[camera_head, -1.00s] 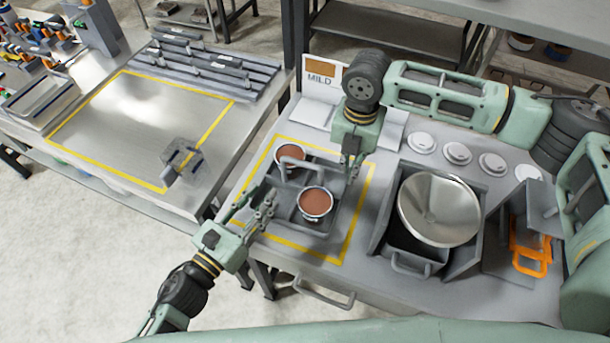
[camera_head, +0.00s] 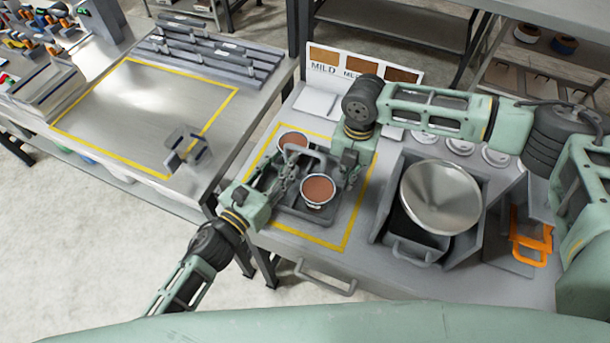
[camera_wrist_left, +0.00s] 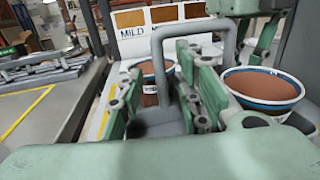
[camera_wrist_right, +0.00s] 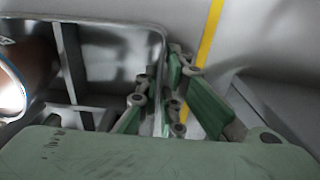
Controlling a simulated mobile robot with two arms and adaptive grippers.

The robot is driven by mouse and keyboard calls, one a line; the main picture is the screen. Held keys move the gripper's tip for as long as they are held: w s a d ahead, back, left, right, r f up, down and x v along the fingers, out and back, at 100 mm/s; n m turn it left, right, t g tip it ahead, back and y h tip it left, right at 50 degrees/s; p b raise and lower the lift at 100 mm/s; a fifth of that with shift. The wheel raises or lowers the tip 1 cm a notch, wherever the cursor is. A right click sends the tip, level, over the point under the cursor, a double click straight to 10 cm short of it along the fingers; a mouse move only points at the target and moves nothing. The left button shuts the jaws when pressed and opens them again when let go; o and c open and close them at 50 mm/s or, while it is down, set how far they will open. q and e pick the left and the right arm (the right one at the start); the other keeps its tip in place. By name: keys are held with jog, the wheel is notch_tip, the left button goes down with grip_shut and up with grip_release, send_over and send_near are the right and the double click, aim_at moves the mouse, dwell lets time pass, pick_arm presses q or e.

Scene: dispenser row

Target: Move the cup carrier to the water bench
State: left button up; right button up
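The cup carrier (camera_head: 300,209), a grey divided tray with a raised bar handle, stands inside a yellow outline on the right bench. It holds two cups of brown liquid, one at the back (camera_head: 293,141) and one in front (camera_head: 318,189). My left gripper (camera_head: 283,182) is over the carrier's left side. In the left wrist view its open fingers (camera_wrist_left: 158,100) stand either side of a handle post (camera_wrist_left: 160,75). My right gripper (camera_head: 352,178) is at the carrier's right side. In the right wrist view its fingers (camera_wrist_right: 162,88) are apart, with the carrier wall (camera_wrist_right: 157,60) between them; contact is unclear.
A floor gap separates the benches. A metal bowl (camera_head: 440,195), white lids and an orange-handled item (camera_head: 530,238) lie right. A MILD sign stands behind.

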pick_arm(q)
jog(key=shift+w+d, duration=0.1)
jog(key=shift+w, duration=0.05)
pick_arm(e)
jog(key=shift+f, duration=0.15)
jog(key=shift+c, duration=0.3)
pick_arm(q)
jog(key=shift+c, duration=1)
pick_arm(e)
grip_shut()
pick_arm(q)
grip_shut()
jog(key=shift+r, duration=0.15)
pick_arm(e)
jog(key=shift+w+r, duration=0.1)
jog(key=shift+r, duration=0.1)
